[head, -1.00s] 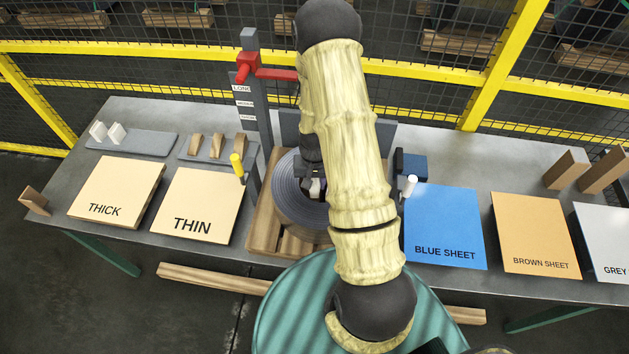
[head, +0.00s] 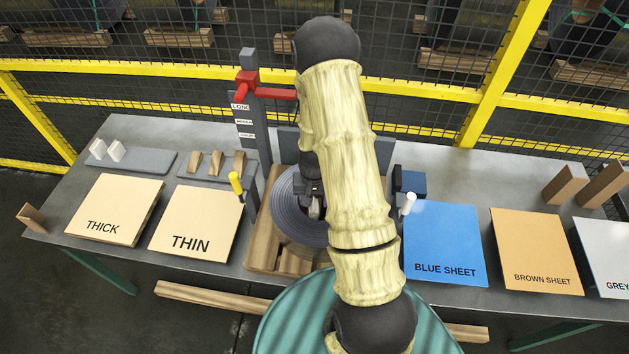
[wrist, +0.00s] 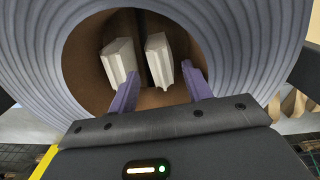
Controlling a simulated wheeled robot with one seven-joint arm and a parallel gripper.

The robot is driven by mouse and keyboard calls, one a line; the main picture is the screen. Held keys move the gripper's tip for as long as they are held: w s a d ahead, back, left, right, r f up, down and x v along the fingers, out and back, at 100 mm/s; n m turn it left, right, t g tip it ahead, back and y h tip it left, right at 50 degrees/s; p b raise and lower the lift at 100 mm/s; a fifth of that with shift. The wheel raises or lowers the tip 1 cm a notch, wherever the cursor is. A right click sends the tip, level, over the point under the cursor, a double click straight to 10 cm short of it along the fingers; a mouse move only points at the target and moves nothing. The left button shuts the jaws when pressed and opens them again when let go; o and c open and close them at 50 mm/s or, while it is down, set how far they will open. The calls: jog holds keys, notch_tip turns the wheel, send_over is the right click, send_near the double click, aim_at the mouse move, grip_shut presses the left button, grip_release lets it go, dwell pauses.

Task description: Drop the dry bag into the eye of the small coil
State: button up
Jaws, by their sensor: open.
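The small coil (head: 284,208) of grey steel strip lies on a wooden pallet, its eye facing up. In the wrist view the coil (wrist: 40,50) surrounds the eye, which has a brown floor with a dark gap. Two pale dry bags lie in the eye, one at left (wrist: 120,61) and one at right (wrist: 167,60). My gripper (wrist: 160,88) is open, its purple fingers spread over the near part of the eye. The bags show just beyond the fingertips; I cannot tell whether either touches a finger. In the head view my arm hides much of the coil.
Two white bags (head: 107,149) stand on a grey tray at far left. A post with a red arm (head: 268,90) rises behind the coil. A yellow-topped peg (head: 236,183) and a white-topped peg (head: 408,203) flank it. Labelled sheets (head: 444,243) lie both sides.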

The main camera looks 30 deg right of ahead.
notch_tip(320, 180, up, 17)
jog(key=b, duration=0.2)
jog(key=shift+b, duration=0.35)
dwell(1.1)
jog(key=s+a+r+n+t, duration=0.2)
jog(key=s+a+n, duration=0.3)
jog(key=s+a, duration=0.4)
jog(key=shift+s+a+r+t, duration=0.15)
jog(key=shift+s+r+t, duration=0.15)
jog(key=shift+s+r, duration=0.5)
jog(key=shift+w+r, duration=0.1)
jog(key=shift+w, duration=0.05)
